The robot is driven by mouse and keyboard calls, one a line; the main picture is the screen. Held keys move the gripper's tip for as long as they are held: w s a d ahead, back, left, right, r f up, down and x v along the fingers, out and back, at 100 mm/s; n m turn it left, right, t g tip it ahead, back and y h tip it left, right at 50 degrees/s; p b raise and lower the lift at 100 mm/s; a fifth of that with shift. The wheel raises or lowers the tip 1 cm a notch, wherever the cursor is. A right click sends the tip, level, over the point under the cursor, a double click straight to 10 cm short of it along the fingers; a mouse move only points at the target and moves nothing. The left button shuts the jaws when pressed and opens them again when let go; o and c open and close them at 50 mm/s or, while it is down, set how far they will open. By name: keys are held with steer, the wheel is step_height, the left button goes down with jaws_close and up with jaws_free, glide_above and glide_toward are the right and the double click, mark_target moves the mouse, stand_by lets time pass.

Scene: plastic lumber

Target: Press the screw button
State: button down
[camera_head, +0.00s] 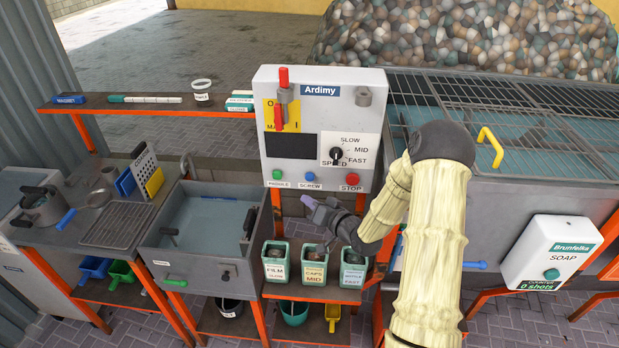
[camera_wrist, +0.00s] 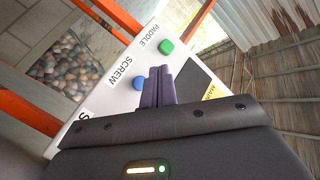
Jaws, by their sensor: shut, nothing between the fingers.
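The blue screw button (camera_head: 309,176) sits low on the front of the white Ardimy control box (camera_head: 270,90), between the green paddle button (camera_head: 277,174) and the red stop button (camera_head: 352,179). My gripper (camera_head: 307,200) is shut and empty, just below the screw button in the head view. In the wrist view, my gripper's purple fingers (camera_wrist: 160,72) are together, and the blue screw button (camera_wrist: 139,83) shows just left of them. The green paddle button (camera_wrist: 166,46) is above the fingertips. I cannot tell whether the fingertips touch the panel.
The box also carries a speed knob (camera_head: 337,155) and a red-handled switch (camera_head: 284,78). Bins labelled film, caps and bottle stand below, the caps bin (camera_head: 314,274) in the middle. A sink (camera_head: 200,215) is left of them. A soap box (camera_head: 552,252) is at the right.

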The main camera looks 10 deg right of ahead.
mark_target(310, 177)
steer(key=shift+w+d, duration=0.3)
steer(key=shift+w, duration=0.7)
steer(key=shift+w+d, duration=0.35)
steer(key=shift+w, duration=0.6)
steer(key=shift+w+d, duration=0.3)
steer(key=shift+w, duration=0.7)
steer(key=shift+w, duration=0.1)
steer(key=shift+w+d, duration=0.15)
steer(key=shift+w, duration=0.15)
steer(key=shift+w+d, duration=0.15)
steer(key=shift+w, duration=0.3)
stand_by(0.5)
steer(key=shift+s, duration=0.1)
steer(key=shift+s+a, duration=0.3)
steer(key=shift+s, duration=0.45)
steer(key=shift+s, duration=0.1)
